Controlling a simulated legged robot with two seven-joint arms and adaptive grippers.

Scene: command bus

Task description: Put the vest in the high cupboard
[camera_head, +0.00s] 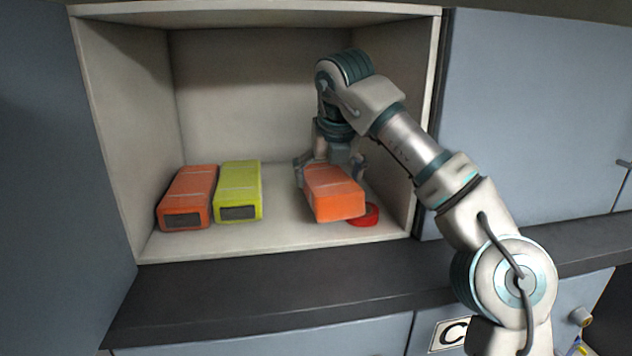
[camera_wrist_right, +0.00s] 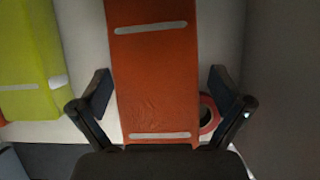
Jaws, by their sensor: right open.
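An orange folded vest (camera_head: 335,194) with pale stripes lies on the floor of the open cupboard (camera_head: 275,238), right of its middle. It also shows in the right wrist view (camera_wrist_right: 155,85). My right gripper (camera_head: 330,168) is inside the cupboard above the vest. In the right wrist view its fingers (camera_wrist_right: 160,100) stand open, one on each side of the vest, with gaps between. Another orange vest (camera_head: 187,198) and a yellow-green vest (camera_head: 238,191) lie side by side at the cupboard's left. My left gripper is not in view.
A red tape roll (camera_head: 364,214) lies beside the right-hand vest, partly hidden by it. The cupboard's right wall is close to my right arm. Free floor lies between the yellow-green vest and the right-hand vest. A dark ledge (camera_head: 270,295) runs below the cupboard.

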